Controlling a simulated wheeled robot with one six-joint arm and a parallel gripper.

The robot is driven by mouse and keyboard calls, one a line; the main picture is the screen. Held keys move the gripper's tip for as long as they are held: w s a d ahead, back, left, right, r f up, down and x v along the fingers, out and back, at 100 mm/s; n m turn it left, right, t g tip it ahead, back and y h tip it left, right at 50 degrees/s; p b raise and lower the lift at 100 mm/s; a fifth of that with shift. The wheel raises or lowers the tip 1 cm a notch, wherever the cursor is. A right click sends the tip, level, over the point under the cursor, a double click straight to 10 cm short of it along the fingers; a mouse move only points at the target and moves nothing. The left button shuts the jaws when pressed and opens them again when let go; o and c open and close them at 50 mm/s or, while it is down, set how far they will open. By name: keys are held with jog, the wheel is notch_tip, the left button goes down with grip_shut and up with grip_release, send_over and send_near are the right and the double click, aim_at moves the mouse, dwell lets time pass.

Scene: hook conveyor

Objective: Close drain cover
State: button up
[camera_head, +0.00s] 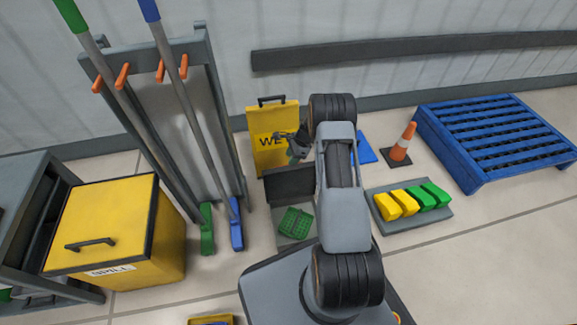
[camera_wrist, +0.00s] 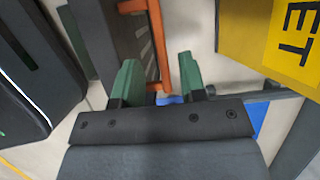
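A dark panel (camera_head: 290,185), which looks like the raised drain cover, stands upright behind a shallow floor opening with a green basket (camera_head: 295,222) in it. My gripper (camera_head: 293,146) is above and behind the panel, in front of the yellow sign; my arm hides part of the area. In the wrist view the green fingertips (camera_wrist: 159,80) are apart. An orange bar (camera_wrist: 157,40) on a dark slatted piece (camera_wrist: 130,45), seemingly the cover's handle, lies between or just beyond them. I cannot tell whether they touch it.
A yellow WET sign (camera_head: 273,125) stands close behind; it also shows in the wrist view (camera_wrist: 275,35). A tool rack (camera_head: 175,120) and yellow bin (camera_head: 115,230) are left. A tray of blocks (camera_head: 408,212), a cone (camera_head: 402,143) and a blue pallet (camera_head: 495,140) are right.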

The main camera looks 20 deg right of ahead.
aim_at(287, 165)
jog(key=shift+b+x, duration=0.55)
jog(key=shift+x, duration=1.3)
jog(key=shift+c, duration=0.4)
grip_shut()
